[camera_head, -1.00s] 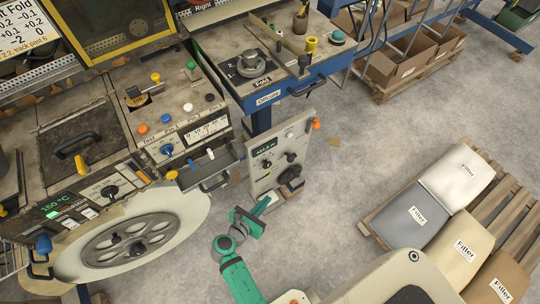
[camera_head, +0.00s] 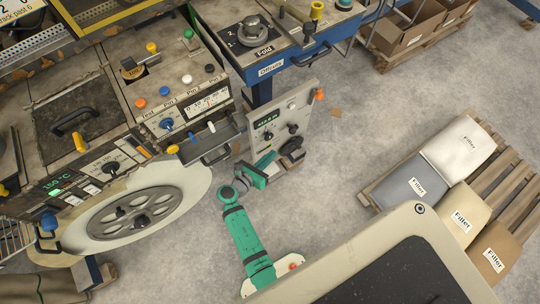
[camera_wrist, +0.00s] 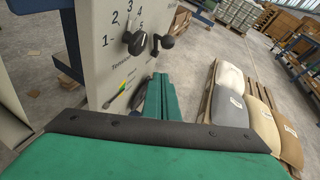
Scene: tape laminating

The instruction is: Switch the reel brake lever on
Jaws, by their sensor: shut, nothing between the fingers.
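My green gripper (camera_head: 266,160) is shut and empty, low in front of the beige control panel (camera_head: 300,101). In the wrist view the closed green fingers (camera_wrist: 162,99) stand before the lower part of this panel (camera_wrist: 88,40). The fingers appear apart from the lever.
A black crank (camera_wrist: 163,43) sticks out right of the dial. The large reel (camera_head: 140,215) is left of my arm, and a small tray (camera_head: 212,140) juts out above it. Filler bags (camera_head: 410,185) lie on a pallet at right. Grey floor between is clear.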

